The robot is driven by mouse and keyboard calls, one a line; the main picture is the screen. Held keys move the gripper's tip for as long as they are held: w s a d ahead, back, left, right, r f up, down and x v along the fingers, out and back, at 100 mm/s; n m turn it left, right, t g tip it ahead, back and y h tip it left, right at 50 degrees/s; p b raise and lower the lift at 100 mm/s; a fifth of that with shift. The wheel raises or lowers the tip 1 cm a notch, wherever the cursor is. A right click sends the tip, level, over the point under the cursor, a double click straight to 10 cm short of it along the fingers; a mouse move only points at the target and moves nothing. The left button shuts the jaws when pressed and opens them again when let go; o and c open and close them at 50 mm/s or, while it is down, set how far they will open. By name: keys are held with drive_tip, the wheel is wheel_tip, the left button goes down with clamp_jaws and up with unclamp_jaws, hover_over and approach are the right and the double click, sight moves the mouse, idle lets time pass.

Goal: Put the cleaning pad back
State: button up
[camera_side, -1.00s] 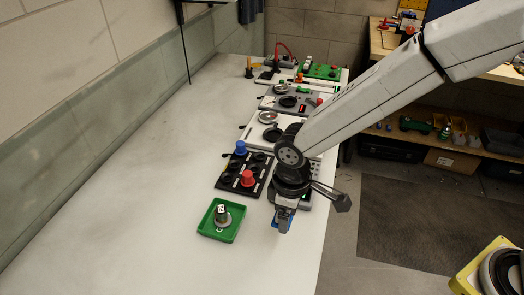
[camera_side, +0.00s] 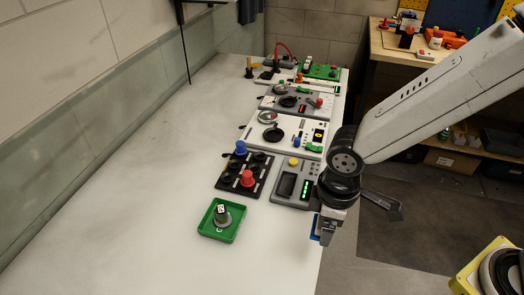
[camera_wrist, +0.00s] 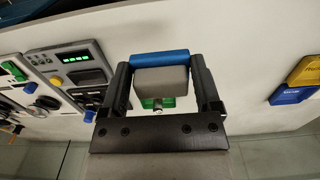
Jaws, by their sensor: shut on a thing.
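The cleaning pad appears to be the block with a blue layer and a grey body in the wrist view (camera_wrist: 160,75). My gripper (camera_wrist: 162,80) is shut on it, with one black finger at each side. In the side view my gripper (camera_side: 327,232) is at the table's right edge, near the grey console, and a blue bit of the pad (camera_side: 315,228) shows beside the fingers. The pad's far side is hidden.
A green tray (camera_side: 236,236) holding a small upright piece stands left of my gripper. A black board (camera_side: 228,187) with blue and red knobs and a grey console (camera_side: 285,201) lie behind. Yellow (camera_wrist: 306,70) and blue (camera_wrist: 292,95) labelled blocks show at right. The left table is clear.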

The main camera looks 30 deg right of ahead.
approach(266, 233)
drive_tip(key=s+d+r, duration=0.2)
drive_tip(key=s, duration=0.2)
drive_tip(key=w+f, duration=0.1)
drive_tip(key=w+a+f, duration=0.1)
drive_tip(key=f, duration=0.2)
drive_tip(key=shift+w+a+f, duration=0.1)
drive_tip(key=shift+w+a, duration=0.05)
drive_tip(key=shift+w, duration=0.25)
drive_tip(key=shift+w+a+f, duration=0.25)
drive_tip(key=shift+w+f, duration=0.15)
drive_tip(key=shift+f, duration=0.1)
drive_tip(key=shift+w+a+f, duration=0.1)
drive_tip(key=shift+w+f, duration=0.15)
drive_tip(key=shift+f, duration=1.6)
drive_tip(key=shift+f, duration=0.15)
drive_tip(key=o, duration=1)
